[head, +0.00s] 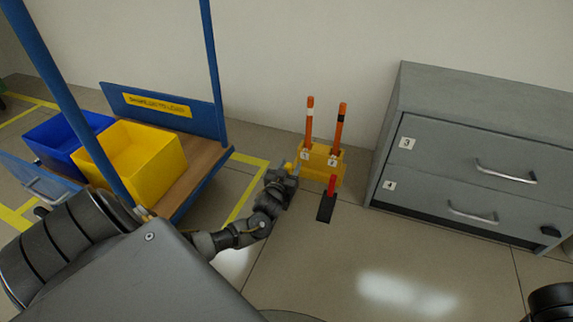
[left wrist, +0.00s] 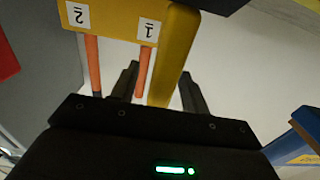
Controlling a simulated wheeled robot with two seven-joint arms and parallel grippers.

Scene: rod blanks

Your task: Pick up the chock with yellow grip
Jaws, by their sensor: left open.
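The chock with yellow grip is mostly hidden behind my left gripper (head: 287,172) in the head view; a bit of yellow (head: 287,166) shows by the fingers. In the left wrist view its yellow grip (left wrist: 172,60) runs down between the two spread fingers of my left gripper (left wrist: 160,88), and a dark edge (left wrist: 215,4) at the top looks like its base. The gripper is open around the grip; contact cannot be told. Another chock, black with a red grip (head: 332,186), stands to the right on the floor.
A yellow holder (head: 323,171) with two orange rods (head: 309,125) stands right beside my left gripper, marked 1 and 2. A grey drawer cabinet (head: 455,150) is at the right. A blue cart (head: 200,182) with blue and yellow bins stands left. The front floor is clear.

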